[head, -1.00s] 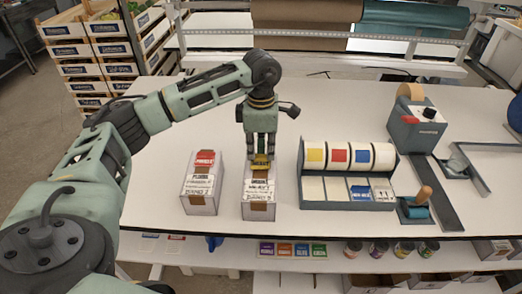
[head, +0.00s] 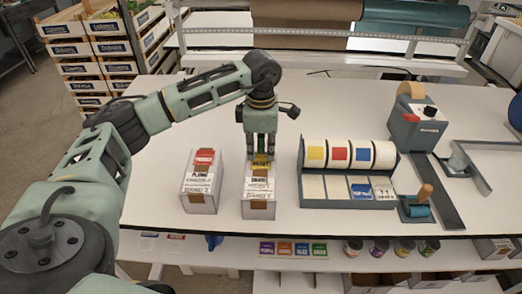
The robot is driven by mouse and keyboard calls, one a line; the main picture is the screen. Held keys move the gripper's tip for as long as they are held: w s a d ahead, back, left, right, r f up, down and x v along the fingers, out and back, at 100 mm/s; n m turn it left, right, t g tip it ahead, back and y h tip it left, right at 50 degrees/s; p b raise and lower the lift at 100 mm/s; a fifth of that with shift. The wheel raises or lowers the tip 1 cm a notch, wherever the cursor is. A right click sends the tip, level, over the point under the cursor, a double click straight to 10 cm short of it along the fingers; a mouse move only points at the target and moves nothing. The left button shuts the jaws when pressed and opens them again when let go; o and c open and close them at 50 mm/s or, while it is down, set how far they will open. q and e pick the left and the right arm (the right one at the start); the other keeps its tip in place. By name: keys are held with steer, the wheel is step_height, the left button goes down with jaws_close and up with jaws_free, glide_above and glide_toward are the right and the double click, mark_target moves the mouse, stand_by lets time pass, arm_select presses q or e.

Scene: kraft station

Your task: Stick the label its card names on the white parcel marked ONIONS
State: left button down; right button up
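The right parcel (head: 257,211) carries brown tape and black print too small to read surely. A yellow label (head: 261,171) lies at the top of this right parcel, right below my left gripper (head: 262,156). The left gripper points straight down, its fingertips at the label and partly covering it. Whether the fingers grip the label or only press on it is unclear. My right gripper is not in view.
A grey label stand (head: 348,203) right of the parcels holds yellow, red and blue label rolls, with cards in front. A tape dispenser (head: 416,128) and a wooden-handled roller (head: 418,206) stand farther right. The table behind the parcels is clear.

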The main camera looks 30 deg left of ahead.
arm_select(q)
steer(key=c, duration=2.4)
jaws_free()
steer(key=shift+c, duration=0.2)
steer(key=o, duration=0.6)
steer(key=shift+r+p, duration=1.35)
steer(key=shift+r, duration=0.95)
